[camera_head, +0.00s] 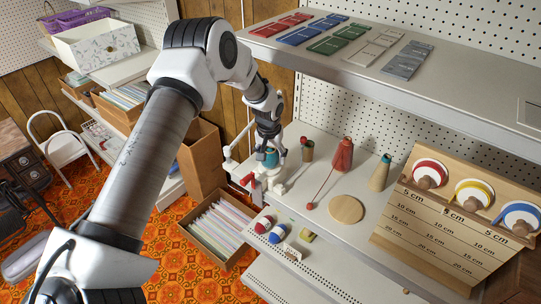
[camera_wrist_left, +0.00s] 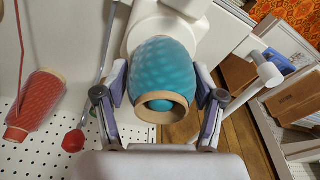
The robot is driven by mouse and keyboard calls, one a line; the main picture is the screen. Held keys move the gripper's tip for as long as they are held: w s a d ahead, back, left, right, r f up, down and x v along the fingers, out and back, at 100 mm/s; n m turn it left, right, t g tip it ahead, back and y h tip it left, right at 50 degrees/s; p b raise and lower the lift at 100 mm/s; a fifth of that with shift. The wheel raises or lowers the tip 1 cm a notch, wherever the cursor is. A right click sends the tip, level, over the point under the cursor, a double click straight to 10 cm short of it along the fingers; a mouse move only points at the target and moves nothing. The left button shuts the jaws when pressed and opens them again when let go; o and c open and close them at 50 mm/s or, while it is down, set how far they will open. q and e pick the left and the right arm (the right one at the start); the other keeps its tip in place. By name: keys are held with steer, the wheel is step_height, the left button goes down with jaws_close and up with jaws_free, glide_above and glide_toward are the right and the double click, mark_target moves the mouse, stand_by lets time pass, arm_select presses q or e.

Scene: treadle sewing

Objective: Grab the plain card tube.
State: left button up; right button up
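In the left wrist view the teal piece (camera_wrist_left: 162,65) has a card rim facing the camera and lies between the widely spaced fingers (camera_wrist_left: 161,85). I cannot tell whether they touch it. My right gripper is not in view.
A tan cone with a teal tip (camera_head: 380,173) and a round wooden disc (camera_head: 346,209) are on the lower shelf (camera_head: 320,235). The upper shelf (camera_head: 440,95) overhangs behind. A wooden board with ribbon reels (camera_head: 440,220) stands at right. The red cone (camera_wrist_left: 35,105) also shows in the left wrist view.

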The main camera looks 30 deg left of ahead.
arm_select(q)
steer(key=shift+s+d+r, duration=0.1)
steer(key=shift+s+r, duration=0.1)
steer(key=shift+s, duration=0.05)
steer(key=c, duration=0.5)
steer(key=shift+o, duration=0.2)
steer(key=shift+s, duration=0.1)
steer(key=shift+w+f, duration=0.1)
steer(key=shift+w, duration=0.1)
steer(key=shift+c, duration=0.8)
